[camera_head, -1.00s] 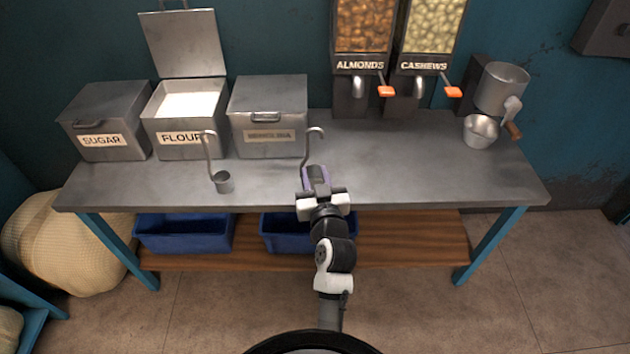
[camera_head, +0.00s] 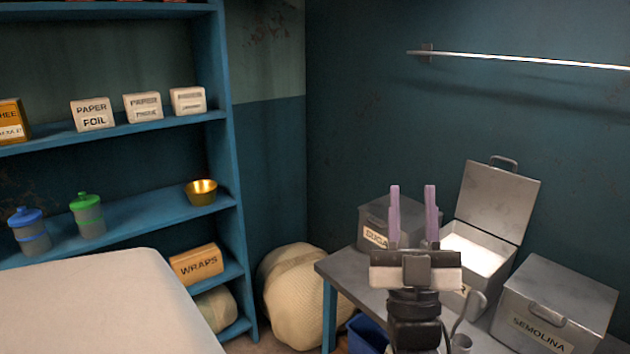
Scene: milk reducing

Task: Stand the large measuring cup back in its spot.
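My gripper (camera_head: 412,190) is raised in front of me, its two purple fingers upright and apart with nothing between them. The second long-handled cup from the earlier frame is not in view.
A metal table (camera_head: 347,268) holds a sugar bin (camera_head: 376,215), an open flour bin (camera_head: 497,201) and a semolina bin (camera_head: 565,290). Blue shelves (camera_head: 130,218) at left hold jars, boxes and a brass bowl (camera_head: 201,192). A sack (camera_head: 297,295) stands between. A pale surface (camera_head: 95,305) fills the lower left.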

